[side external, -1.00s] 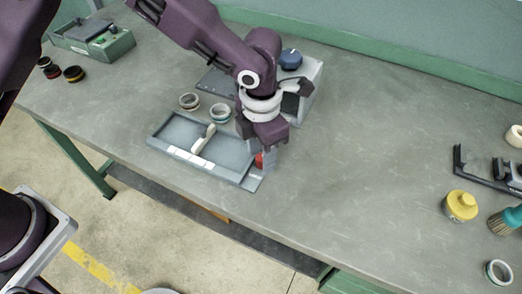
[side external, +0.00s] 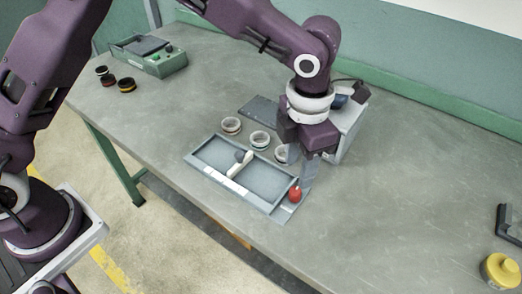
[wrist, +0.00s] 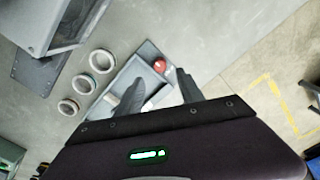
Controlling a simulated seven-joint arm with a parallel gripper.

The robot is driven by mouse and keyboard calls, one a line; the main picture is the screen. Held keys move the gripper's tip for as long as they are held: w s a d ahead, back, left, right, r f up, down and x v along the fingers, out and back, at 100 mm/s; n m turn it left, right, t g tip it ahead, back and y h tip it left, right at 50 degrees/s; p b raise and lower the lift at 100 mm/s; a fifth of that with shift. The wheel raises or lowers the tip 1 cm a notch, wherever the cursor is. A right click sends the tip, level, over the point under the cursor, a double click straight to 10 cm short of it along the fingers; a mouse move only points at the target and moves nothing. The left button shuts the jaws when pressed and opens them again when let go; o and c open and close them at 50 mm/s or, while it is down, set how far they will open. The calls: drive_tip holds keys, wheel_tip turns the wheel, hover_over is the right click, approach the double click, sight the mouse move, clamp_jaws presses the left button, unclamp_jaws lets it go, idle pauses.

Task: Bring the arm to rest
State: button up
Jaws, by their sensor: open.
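My gripper (side external: 299,168) is open and points down above the right end of the grey two-part tray (side external: 226,184). In the wrist view its two fingers (wrist: 159,77) are spread with nothing between them. A red knob-like piece (side external: 295,194) sits at the tray's right end, just below and apart from the fingers. It also shows in the wrist view (wrist: 160,66), just beyond the fingertips. My arm reaches in over the bench from the upper left.
Three rings (side external: 231,125) (side external: 259,139) (side external: 281,154) stand behind the tray. A grey machine (side external: 350,125) is close behind my gripper. A green control box (side external: 165,62) and dark rings (side external: 126,85) are far left. A yellow-topped piece (side external: 500,270) is far right. The bench between is clear.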

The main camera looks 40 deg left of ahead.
drive_tip(key=w+a+r+m+t+h, duration=0.15)
drive_tip(key=w+r+m+t, duration=0.25)
drive_tip(key=w+r+t, duration=0.5)
wheel_tip(320, 180, up, 18)
drive_tip(key=a+r+m+t+h, duration=0.1)
drive_tip(key=m+t+h, duration=0.15)
drive_tip(key=m, duration=0.65)
drive_tip(key=s+a+m+g+h, duration=0.15)
drive_tip(key=s+a+m, duration=0.35)
drive_tip(key=s+m, duration=0.7)
drive_tip(key=s+a+f+m+g+y, duration=0.2)
drive_tip(key=s+a+f, duration=0.4)
drive_tip(key=s+a, duration=0.2)
drive_tip(key=s+a+f+m+g+y, duration=0.2)
drive_tip(key=s+a+f+y, duration=0.1)
drive_tip(key=s+a+f, duration=0.3)
drive_tip(key=s+a, duration=0.2)
drive_tip(key=s, duration=0.2)
drive_tip(key=shift+s+f, duration=0.35)
drive_tip(key=shift+s, duration=0.05)
